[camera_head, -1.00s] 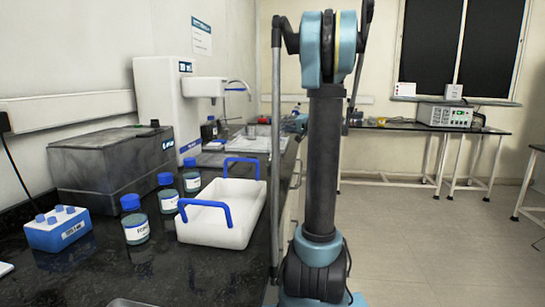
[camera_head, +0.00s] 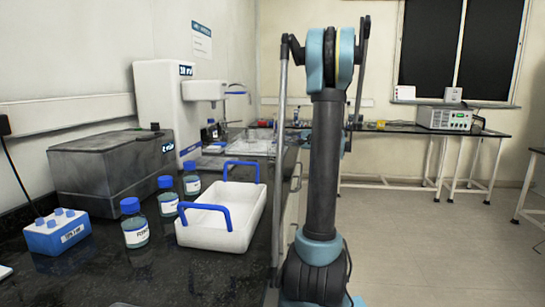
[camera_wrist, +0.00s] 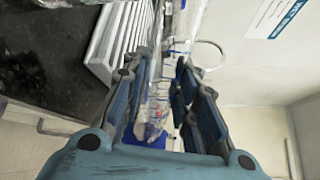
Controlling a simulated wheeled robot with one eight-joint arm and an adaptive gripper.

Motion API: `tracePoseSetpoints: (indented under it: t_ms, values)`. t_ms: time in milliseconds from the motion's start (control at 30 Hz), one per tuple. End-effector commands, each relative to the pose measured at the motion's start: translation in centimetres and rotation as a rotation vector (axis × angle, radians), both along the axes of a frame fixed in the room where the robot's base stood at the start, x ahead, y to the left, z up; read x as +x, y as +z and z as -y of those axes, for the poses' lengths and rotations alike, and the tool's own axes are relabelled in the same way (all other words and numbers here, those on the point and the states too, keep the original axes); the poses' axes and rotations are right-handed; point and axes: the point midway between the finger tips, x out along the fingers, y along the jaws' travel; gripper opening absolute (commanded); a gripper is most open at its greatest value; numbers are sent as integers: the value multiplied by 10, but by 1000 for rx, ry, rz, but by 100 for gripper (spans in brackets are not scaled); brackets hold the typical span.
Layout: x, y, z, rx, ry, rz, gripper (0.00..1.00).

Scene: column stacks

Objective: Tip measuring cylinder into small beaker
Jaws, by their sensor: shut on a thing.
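In the wrist view, my gripper (camera_wrist: 166,75) is shut on a clear measuring cylinder (camera_wrist: 156,105) with blue markings and a blue base (camera_wrist: 146,133). The cylinder lies lengthwise between the fingers, with its base toward the camera. Its far end runs out at the top of the picture, among other clear shapes that I cannot tell apart. I cannot pick out the small beaker in either view. In the head view, my arm hides the gripper and the cylinder.
On the black bench (camera_head: 155,285) stand a white tray with blue handles (camera_head: 250,222), several blue-capped bottles (camera_head: 135,232), a blue tube rack (camera_head: 60,237) and a grey bath (camera_head: 105,170). A white ribbed object (camera_wrist: 118,40) is beside the gripper.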

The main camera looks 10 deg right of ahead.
Motion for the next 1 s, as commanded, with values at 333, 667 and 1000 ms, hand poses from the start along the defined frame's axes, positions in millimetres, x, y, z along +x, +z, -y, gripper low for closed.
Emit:
tracePoseSetpoints:
  t_ms: [333,667,1000]
  values:
    - [0,-11,-1,211,0,-148,0]
    - [-5,1,-9,411,1,-292,0]
    - [-4,18,-8,619,0,-439,0]
